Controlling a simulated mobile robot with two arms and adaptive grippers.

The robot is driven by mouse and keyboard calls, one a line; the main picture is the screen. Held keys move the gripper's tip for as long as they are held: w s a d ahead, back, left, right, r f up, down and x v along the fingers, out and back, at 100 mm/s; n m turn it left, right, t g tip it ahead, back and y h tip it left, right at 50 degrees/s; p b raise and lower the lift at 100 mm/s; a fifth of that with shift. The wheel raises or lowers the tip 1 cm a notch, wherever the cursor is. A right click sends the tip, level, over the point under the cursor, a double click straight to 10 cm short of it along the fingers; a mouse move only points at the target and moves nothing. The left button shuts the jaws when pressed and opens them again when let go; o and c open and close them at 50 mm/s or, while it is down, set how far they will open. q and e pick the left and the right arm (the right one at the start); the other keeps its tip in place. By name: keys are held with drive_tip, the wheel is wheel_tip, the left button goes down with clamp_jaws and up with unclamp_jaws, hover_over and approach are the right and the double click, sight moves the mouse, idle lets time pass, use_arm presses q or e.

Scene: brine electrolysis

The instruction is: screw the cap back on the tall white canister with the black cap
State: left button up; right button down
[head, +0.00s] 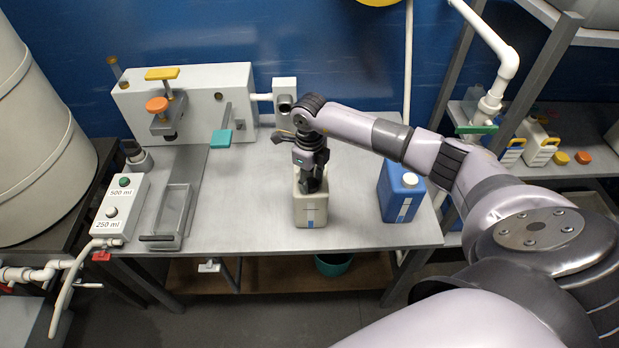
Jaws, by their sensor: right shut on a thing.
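The tall white canister (311,212) stands upright near the front middle of the grey bench. My right gripper (311,186) reaches down onto its top from above. Its fingers are shut at the canister's mouth, on what looks to be the black cap; the gripper hides the cap and neck. I cannot tell how the cap sits on the thread. My left gripper is not in view.
A blue canister with a white cap (402,191) stands to the right on the bench (262,215). A filling machine (190,108) with a metal channel and a button box (120,208) stand on the left. Shelves with small canisters (541,150) are at the right.

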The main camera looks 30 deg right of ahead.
drive_tip(key=shift+m, duration=1.2)
drive_tip(key=c, duration=1.1)
unclamp_jaws()
drive_tip(key=shift+o, duration=0.2)
